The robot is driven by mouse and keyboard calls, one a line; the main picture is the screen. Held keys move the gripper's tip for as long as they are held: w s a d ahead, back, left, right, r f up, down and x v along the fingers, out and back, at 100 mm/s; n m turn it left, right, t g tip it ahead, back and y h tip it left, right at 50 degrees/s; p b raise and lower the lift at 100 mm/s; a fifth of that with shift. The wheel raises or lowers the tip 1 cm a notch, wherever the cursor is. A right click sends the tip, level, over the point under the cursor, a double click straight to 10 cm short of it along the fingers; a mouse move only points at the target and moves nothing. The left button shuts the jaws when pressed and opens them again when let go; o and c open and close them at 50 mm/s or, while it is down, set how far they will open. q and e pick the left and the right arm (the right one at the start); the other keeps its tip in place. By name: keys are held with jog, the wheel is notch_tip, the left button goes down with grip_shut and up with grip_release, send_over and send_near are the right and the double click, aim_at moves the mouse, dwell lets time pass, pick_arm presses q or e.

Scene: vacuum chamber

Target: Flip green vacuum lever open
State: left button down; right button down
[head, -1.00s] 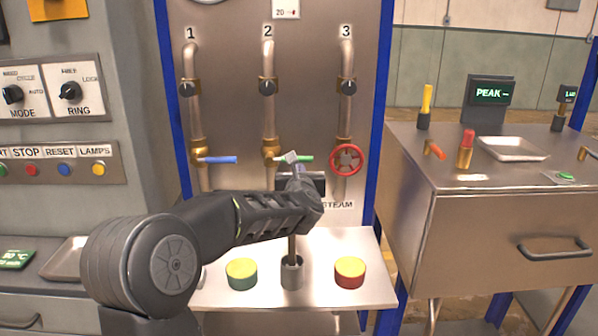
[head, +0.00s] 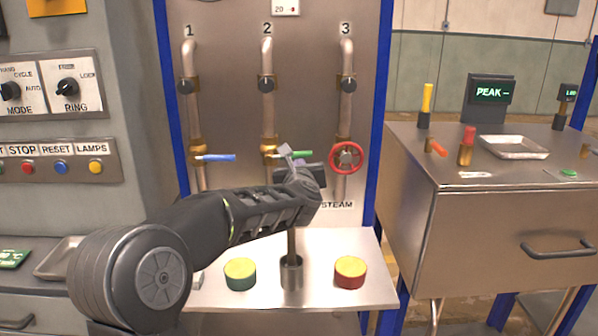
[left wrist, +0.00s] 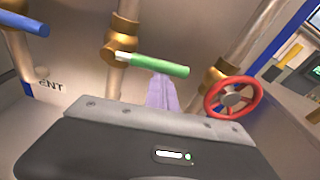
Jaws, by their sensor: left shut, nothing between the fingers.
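The green lever (head: 303,154) sits on the brass valve of pipe 2 (head: 268,151) and points right, roughly level. In the left wrist view the green lever (left wrist: 158,65) runs from the brass valve body to the right. My left gripper (head: 286,152) is shut and empty, at the lever in the head view, hiding part of it. In the left wrist view its fingers (left wrist: 162,95) reach up to just under the lever's middle; I cannot tell whether they touch it. My right gripper is not in view.
The blue lever (head: 216,157) on pipe 1 is to the left and the red handwheel (head: 346,157) on pipe 3 is close on the right.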

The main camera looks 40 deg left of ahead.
pick_arm(q)
jog(key=s+a+r+n+t+h+b, duration=0.1)
jog(key=s+a+r+n+t+b, duration=0.1)
jog(key=a+r+n+b, duration=0.3)
jog(key=shift+s+r+n+b, duration=0.9)
jog(key=shift+r+n+b, duration=0.95)
jog(key=shift+n+b, duration=2.25)
jog(key=shift+n+p, duration=0.5)
